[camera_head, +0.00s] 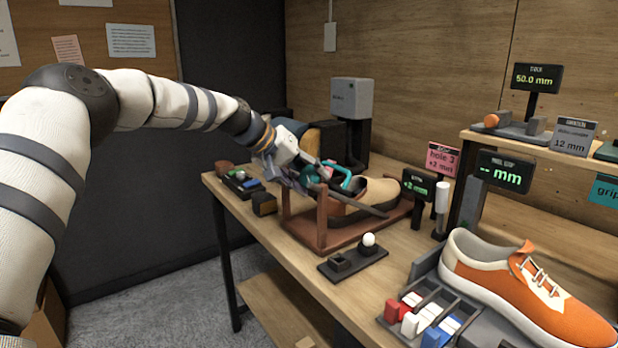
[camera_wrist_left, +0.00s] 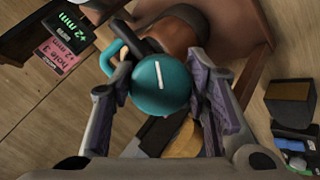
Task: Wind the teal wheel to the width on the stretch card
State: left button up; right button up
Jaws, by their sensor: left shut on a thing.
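The teal wheel (camera_wrist_left: 161,85) fills the middle of the left wrist view, a round knob with a white line across its face. It is at the end of a wooden shoe stretcher in a cradle, and its teal part also shows in the head view (camera_head: 345,177). My left gripper (camera_head: 308,172) is shut on the wheel, one finger on each side. The pink stretch card (camera_head: 443,158) reads hole 3, +2 mm. The small display (camera_head: 418,185) in front of it reads +2 mm in green. My right gripper is not in view.
A brown wooden cradle (camera_head: 322,225) stands around the stretcher. In front lies a dark block with a white ball (camera_head: 369,240). An orange sneaker (camera_head: 525,290) and a tray of colored pieces (camera_head: 410,325) are at right. Another display (camera_head: 503,172) shows dashes and mm.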

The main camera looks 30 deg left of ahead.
pick_arm(q)
jog(key=o, duration=1.2)
jog(key=shift+w, duration=0.1)
jog(key=v, duration=1.2)
